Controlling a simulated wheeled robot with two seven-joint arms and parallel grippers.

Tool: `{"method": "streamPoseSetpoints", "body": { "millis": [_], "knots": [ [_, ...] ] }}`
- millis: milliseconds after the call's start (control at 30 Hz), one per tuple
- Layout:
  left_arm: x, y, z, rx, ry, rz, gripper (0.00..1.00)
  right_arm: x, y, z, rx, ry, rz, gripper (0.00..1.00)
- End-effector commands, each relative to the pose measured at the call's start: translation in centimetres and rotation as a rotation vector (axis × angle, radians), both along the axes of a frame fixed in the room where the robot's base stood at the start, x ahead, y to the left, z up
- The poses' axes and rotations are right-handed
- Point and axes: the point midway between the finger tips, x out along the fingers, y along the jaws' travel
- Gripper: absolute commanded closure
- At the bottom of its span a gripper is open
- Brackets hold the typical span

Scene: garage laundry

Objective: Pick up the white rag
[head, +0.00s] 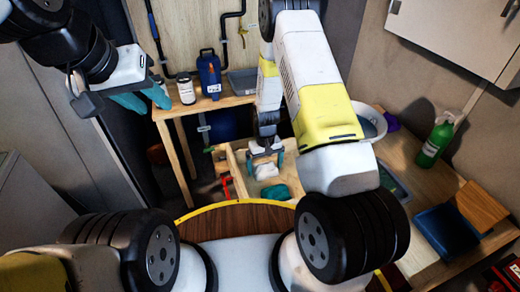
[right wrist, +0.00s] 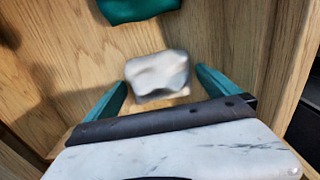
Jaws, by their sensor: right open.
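The white rag (head: 266,171) is a small crumpled piece inside an open wooden crate (head: 232,172) on the low side of the workspace. In the right wrist view the rag (right wrist: 158,75) shows between and just beyond the teal fingertips. My right gripper (head: 266,157) reaches down into the crate above the rag, open, with a finger on either side (right wrist: 163,90). I cannot tell whether the fingers touch it. My left gripper (head: 148,100) hangs at the upper left, away from the crate, with nothing visible in it; its finger gap is unclear.
A teal cloth (head: 275,193) lies in the crate close to the white rag. The crate's wooden walls surround my right gripper. A wooden bench (head: 222,104) behind holds a blue jug (head: 209,75), a white bottle (head: 186,89) and a grey tray (head: 242,82). A green bottle (head: 435,143) stands at right.

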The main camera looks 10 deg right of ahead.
Motion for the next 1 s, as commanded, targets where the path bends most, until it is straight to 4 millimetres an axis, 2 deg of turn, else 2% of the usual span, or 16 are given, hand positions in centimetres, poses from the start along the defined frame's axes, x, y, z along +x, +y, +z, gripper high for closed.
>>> {"method": "streamPoseSetpoints", "body": {
  "millis": [33,267,567,1000],
  "knots": [
    [0.0,0.0,0.0,0.000,0.000,0.000,0.64,0.0,0.0,0.0,0.000,0.000,0.000,0.04],
    [0.0,0.0,0.0,0.000,0.000,0.000,0.64,0.0,0.0,0.0,0.000,0.000,0.000,0.49],
    [0.0,0.0,0.0,0.000,0.000,0.000,0.64,0.0,0.0,0.6,0.000,-0.001,0.000,0.50],
    [0.0,0.0,0.0,0.000,0.000,0.000,0.64,0.1,0.0,8.5,0.001,-0.003,-0.001,0.50]
  ]
}}
